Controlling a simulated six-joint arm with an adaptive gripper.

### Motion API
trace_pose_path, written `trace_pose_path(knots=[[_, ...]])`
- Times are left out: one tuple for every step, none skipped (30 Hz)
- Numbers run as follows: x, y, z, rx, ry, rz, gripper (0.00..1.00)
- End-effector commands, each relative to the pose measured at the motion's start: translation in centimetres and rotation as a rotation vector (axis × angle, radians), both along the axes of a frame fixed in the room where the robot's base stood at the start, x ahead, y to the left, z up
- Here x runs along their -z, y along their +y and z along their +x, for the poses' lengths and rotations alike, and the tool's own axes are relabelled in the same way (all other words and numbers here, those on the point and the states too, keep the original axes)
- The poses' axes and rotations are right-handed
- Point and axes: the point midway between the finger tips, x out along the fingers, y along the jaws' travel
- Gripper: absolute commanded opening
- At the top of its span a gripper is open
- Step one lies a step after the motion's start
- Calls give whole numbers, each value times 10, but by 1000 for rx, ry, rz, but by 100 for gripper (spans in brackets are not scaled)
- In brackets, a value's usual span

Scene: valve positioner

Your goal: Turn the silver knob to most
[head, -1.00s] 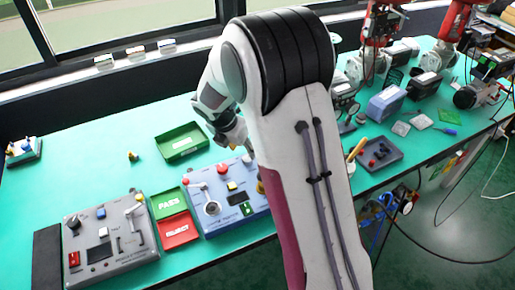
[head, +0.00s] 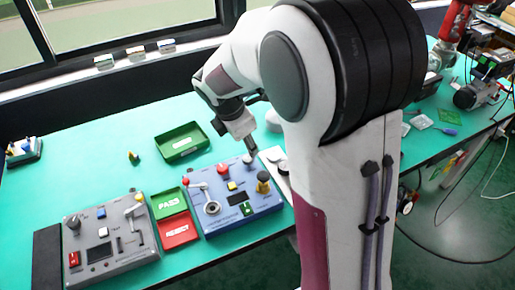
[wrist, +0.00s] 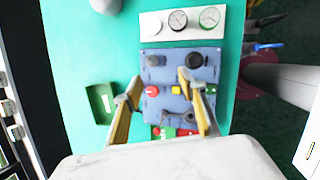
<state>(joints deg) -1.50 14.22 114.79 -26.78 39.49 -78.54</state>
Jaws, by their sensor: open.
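The silver knob (wrist: 153,61) sits on the blue panel (wrist: 175,75), on its upper left in the wrist view. In the head view the knob (head: 248,160) is just below my gripper (head: 249,145), at the panel's far right side. In the wrist view my gripper (wrist: 159,86) is open and empty, its yellowish fingers spread wide over the panel. The silver knob lies a little beyond the fingertips and between their lines, nearer the left finger. I see no contact with it. The knob's pointer and scale marks are too small to read.
A black knob (wrist: 195,61) stands right of the silver one. A white gauge plate (wrist: 181,23) lies beyond. Green tray (head: 182,142) and grey panel (head: 110,240) are to the left in the head view.

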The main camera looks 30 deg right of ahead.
Motion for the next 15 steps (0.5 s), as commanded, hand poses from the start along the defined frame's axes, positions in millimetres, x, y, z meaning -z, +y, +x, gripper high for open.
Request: trace_pose_path(knots=[[-5, 0, -3, 20, -10, 8, 41], [-7, 1, -5, 34, -16, 13, 41], [-9, 1, -7, 51, -22, 20, 41], [-11, 1, -9, 63, -28, 25, 41], [-13, 1, -11, 76, -32, 31, 41], [-16, 2, -14, 92, -39, 36, 41], [-17, 2, -16, 104, -43, 42, 41], [-20, 2, -17, 117, -49, 47, 41], [-22, 3, -20, 133, -56, 55, 41], [-24, 3, -22, 146, -62, 61, 41], [-26, 3, -23, 160, -67, 65, 41], [-28, 4, -26, 175, -73, 72, 41], [-30, 4, -28, 188, -79, 78, 41], [-32, 4, -30, 200, -82, 83, 41], [-34, 5, -33, 216, -89, 90, 41]])
